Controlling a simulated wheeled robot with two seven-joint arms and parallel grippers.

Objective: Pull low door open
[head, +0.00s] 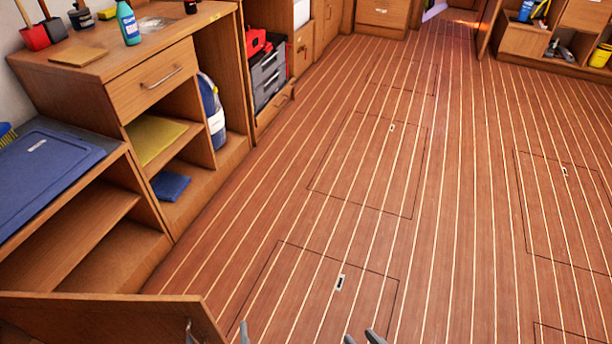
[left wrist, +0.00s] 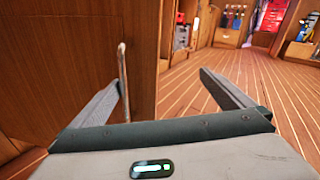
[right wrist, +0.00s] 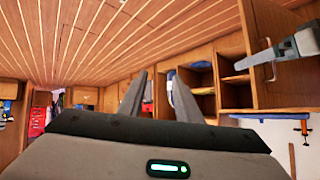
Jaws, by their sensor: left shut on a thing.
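The low door (head: 110,312) is a brown wooden panel at the bottom left of the head view. It stands swung out from the cabinet, with its thin metal handle (head: 188,332) near the free end. In the left wrist view the handle (left wrist: 123,80) is upright, with one finger of my left gripper (left wrist: 163,80) at it. The other finger shows beyond the door's edge. The right wrist view also shows the left gripper at the handle (right wrist: 273,71). My right gripper (right wrist: 153,92) is open and empty, over the floor.
The open cabinet (head: 90,215) has bare shelves and a blue lid or board (head: 45,175) on top. A counter with a drawer (head: 150,80) stands behind it. The striped wooden floor (head: 400,200) is clear, with flush hatches. More cabinets line the far wall.

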